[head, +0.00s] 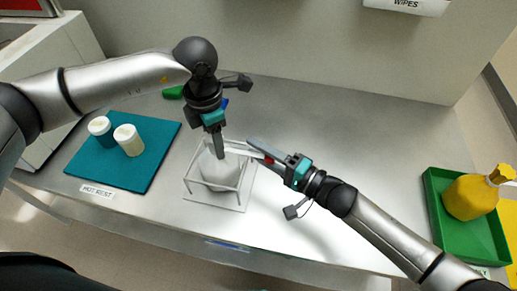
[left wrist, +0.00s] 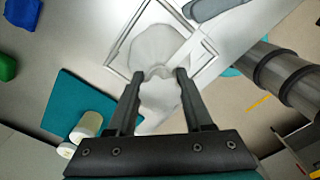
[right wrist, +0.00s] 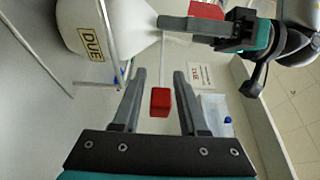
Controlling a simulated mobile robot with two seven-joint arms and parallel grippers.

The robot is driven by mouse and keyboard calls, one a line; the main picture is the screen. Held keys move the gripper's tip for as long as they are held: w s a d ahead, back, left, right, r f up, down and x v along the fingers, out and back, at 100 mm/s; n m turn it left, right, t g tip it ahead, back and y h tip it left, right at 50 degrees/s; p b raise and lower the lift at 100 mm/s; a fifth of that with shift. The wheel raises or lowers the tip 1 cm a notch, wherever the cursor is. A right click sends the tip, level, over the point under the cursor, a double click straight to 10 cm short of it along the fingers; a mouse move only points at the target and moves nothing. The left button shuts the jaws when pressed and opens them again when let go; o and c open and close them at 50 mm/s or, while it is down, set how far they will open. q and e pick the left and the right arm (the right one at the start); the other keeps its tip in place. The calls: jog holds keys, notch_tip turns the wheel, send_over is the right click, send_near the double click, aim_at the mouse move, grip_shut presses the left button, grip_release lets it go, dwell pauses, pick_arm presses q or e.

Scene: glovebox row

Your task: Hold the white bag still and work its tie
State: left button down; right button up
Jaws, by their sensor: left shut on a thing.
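The white bag (head: 220,170) stands upright inside a thin wire frame (head: 186,182) on the bench, and its DUE label (right wrist: 90,44) faces the right wrist camera. My left gripper (head: 218,152) comes down from above and is shut on the gathered neck of the bag, seen between its fingertips in the left wrist view (left wrist: 165,73). My right gripper (head: 256,150) is just right of the neck. In the right wrist view its fingers stand apart around a small red block (right wrist: 160,102), with gaps on both sides. A thin pale strip runs near this block; whether they join is unclear.
A teal mat (head: 155,165) marked HOT REST holds two white-topped jars (head: 129,140) at the left. A green item (head: 173,92) lies behind.

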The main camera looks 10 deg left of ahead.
grip_shut()
dwell(1.1)
